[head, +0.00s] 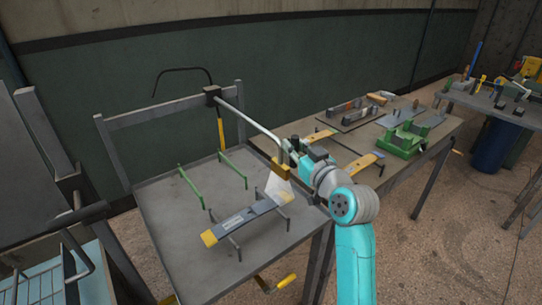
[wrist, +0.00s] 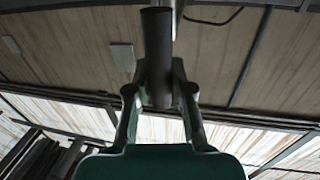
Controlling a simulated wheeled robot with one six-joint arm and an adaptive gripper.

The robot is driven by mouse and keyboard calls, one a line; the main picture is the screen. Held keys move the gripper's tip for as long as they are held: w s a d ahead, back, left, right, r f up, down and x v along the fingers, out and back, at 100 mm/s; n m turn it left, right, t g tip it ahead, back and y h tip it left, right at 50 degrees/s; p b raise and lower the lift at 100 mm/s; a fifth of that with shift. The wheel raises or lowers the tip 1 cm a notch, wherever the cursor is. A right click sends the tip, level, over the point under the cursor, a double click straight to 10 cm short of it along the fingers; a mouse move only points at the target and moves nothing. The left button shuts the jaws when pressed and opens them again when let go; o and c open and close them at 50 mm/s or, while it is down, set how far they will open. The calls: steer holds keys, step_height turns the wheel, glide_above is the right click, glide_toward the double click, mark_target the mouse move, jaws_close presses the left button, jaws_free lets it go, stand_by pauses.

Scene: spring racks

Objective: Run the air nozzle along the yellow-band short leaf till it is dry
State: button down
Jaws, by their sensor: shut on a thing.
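The short leaf (head: 242,221) is a dark grey strip with yellow ends and a paler patch near its middle. It lies across low supports on the grey tray table (head: 180,268) in the head view. The air nozzle (head: 280,168) is a brownish-yellow block on a pale pipe. It is above the leaf's right end, apart from it, with a whitish cone spreading down onto that end. My gripper (head: 289,151) is at the nozzle, shut on its dark handle. In the wrist view my gripper (wrist: 160,80) closes around a dark cylinder (wrist: 158,50). The leaf is not visible there.
Green-topped posts (head: 190,185) stand on the tray behind the leaf. A frame with a jointed pipe (head: 245,116) rises at the back. A bench (head: 440,130) at right holds other leaves (head: 362,163) and a green fixture (head: 405,142). Racks (head: 70,215) stand at left.

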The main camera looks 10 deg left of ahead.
steer(key=shift+w+d, duration=0.9)
steer(key=shift+w, duration=0.15)
steer(key=c, duration=1)
jaws_free()
steer(key=v, duration=1.2)
